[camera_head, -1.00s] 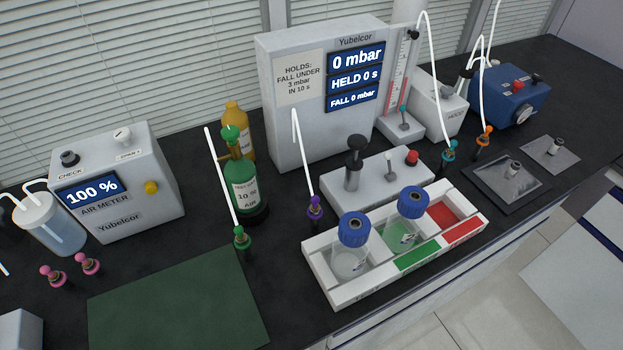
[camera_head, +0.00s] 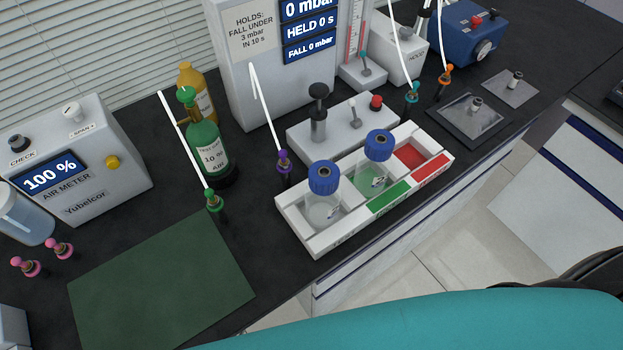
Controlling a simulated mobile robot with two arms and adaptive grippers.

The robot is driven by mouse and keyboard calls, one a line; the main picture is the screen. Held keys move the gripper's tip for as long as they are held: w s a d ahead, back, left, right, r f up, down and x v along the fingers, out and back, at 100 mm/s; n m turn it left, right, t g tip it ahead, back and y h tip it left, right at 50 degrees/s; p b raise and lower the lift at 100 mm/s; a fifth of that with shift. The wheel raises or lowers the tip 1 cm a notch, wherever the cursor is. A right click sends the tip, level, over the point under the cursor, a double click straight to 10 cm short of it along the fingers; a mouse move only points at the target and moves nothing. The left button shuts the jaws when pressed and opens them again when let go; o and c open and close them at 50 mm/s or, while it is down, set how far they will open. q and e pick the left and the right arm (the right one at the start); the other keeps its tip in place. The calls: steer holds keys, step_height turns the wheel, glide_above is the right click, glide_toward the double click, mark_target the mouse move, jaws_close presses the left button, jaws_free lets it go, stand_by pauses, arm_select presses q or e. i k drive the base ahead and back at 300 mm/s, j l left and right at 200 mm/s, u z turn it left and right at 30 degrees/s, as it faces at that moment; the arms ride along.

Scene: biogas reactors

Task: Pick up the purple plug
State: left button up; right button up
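The purple plug (camera_head: 284,163) stands upright on the black bench in the head view, with a white tube (camera_head: 264,112) rising from it. It is just left of the white tray (camera_head: 297,233) and in front of the tall grey pressure unit. Neither of my grippers shows in the head view.
A green plug (camera_head: 213,201) with a white tube stands left, near a green mat (camera_head: 160,283). Blue-capped bottles (camera_head: 324,196) stand in the tray. A pump block (camera_head: 345,138), a green gas bottle (camera_head: 205,150) and an air meter (camera_head: 90,165) are around. A teal surface (camera_head: 440,325) fills the lower right.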

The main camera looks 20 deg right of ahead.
mark_target(282, 154)
steer(key=k+l+u, duration=0.2)
steer(key=l, duration=0.25)
steer(key=k+l+u, duration=0.1)
steer(key=l+u, duration=0.15)
steer(key=l, duration=0.15)
steer(key=k+l+u, duration=0.2)
steer(key=l, duration=0.2)
